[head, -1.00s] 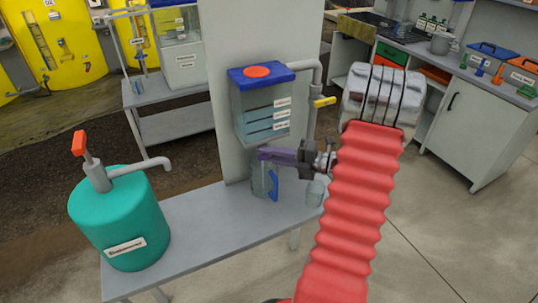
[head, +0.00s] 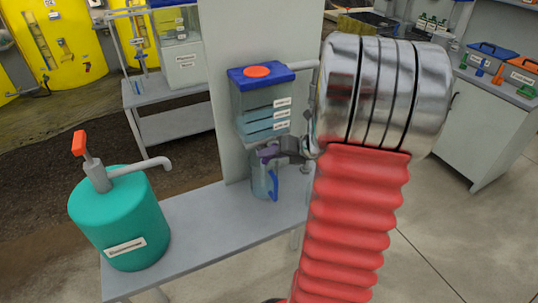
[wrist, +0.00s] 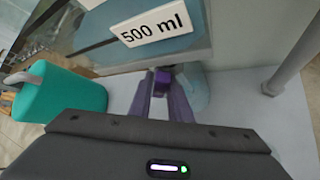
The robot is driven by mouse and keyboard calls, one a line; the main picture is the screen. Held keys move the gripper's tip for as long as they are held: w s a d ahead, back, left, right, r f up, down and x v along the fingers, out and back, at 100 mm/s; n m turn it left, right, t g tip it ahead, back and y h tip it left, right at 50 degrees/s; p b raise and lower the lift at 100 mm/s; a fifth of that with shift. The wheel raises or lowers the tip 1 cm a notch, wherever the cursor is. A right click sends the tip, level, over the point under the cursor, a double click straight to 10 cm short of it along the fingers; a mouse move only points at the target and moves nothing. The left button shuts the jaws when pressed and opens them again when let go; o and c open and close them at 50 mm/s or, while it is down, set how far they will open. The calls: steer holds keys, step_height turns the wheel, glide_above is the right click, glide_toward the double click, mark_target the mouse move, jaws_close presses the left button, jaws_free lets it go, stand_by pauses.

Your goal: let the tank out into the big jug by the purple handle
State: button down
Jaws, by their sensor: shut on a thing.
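The clear tank (head: 252,108) has a blue lid and an orange cap. It is fixed to a grey panel and holds bluish liquid with labels on its front. In the wrist view its 500 ml label (wrist: 152,29) is close. My gripper (head: 268,153) is below the tank, its fingers shut on the purple handle (wrist: 162,77). In the head view the handle is mostly hidden by my gripper. The big clear jug (head: 260,182) with a blue handle stands upright on the bench below; it also shows in the wrist view (wrist: 197,90). I cannot tell its liquid level.
The grey bench (head: 200,225) is bare between the jug and a teal container (head: 118,222) with a red-topped pump and spout. A grey pipe (head: 304,66) leaves the tank at right. My arm covers the area right of the tank. Cabinets stand at far right.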

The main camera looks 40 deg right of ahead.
steer(key=n+g+h, duration=0.1)
steer(key=h, duration=0.1)
steer(key=shift+a+f+n+h, duration=0.1)
steer(key=shift+n+h, duration=0.2)
steer(key=shift+s+n+g+h, duration=0.1)
steer(key=shift+n+g+h, duration=0.45)
steer(key=shift+h, duration=0.55)
steer(key=shift+f, duration=0.1)
steer(key=c, duration=1.7)
jaws_free()
steer(key=shift+s+r, duration=0.35)
steer(key=shift+r, duration=0.3)
steer(key=shift+v, duration=6.2)
